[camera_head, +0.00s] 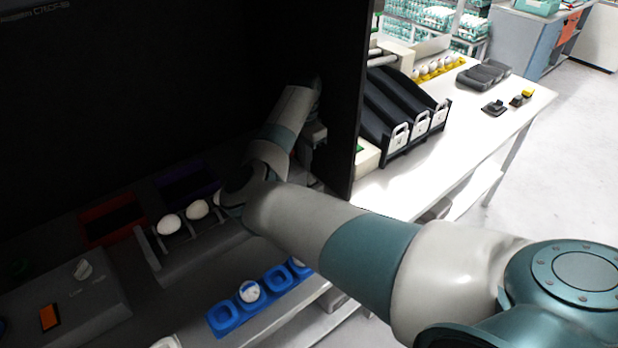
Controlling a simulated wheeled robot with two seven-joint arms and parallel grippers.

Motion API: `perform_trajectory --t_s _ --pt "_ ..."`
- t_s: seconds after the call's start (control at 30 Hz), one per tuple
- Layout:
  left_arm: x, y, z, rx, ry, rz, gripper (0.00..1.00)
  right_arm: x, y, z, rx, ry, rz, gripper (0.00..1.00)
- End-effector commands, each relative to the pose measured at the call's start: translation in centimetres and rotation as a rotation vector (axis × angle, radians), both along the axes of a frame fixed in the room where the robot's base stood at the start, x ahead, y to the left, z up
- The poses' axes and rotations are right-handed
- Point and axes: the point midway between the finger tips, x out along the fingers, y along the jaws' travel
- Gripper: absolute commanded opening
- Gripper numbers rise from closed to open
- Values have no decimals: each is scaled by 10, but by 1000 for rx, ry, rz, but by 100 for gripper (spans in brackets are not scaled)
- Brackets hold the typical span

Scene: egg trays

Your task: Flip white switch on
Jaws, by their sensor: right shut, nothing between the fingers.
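A white switch (83,269), shaped like a small knob, stands on top of a dark grey control box at the lower left, with small unreadable labels beside it. My right arm comes in from the lower right and bends up into the dark enclosure. My right gripper (313,138) is small and shadowed near the enclosure's right wall, well to the right of the switch. It is shut and empty, apart from the switch. My left gripper is not in view.
An orange rocker (49,317) sits on the same box. White eggs (168,225) rest on a rack in front of red (110,222) and purple bins. A blue egg tray (224,318) lies at the front. The enclosure's dark right wall (352,95) stands beside my right arm.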

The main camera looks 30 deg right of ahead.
Motion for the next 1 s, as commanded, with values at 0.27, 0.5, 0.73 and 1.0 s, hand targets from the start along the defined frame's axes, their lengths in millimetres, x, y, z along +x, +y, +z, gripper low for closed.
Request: perform_trajectory --t_s 0.27,0.5,0.73,1.0 --pt "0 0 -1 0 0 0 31 0 0 -3 0 0 0 0" --pt "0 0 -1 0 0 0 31 0 0 -6 0 1 0 0" --pt "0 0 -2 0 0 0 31 0 0 -9 0 1 0 0" --pt "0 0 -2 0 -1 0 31 0 0 -13 0 1 0 0"
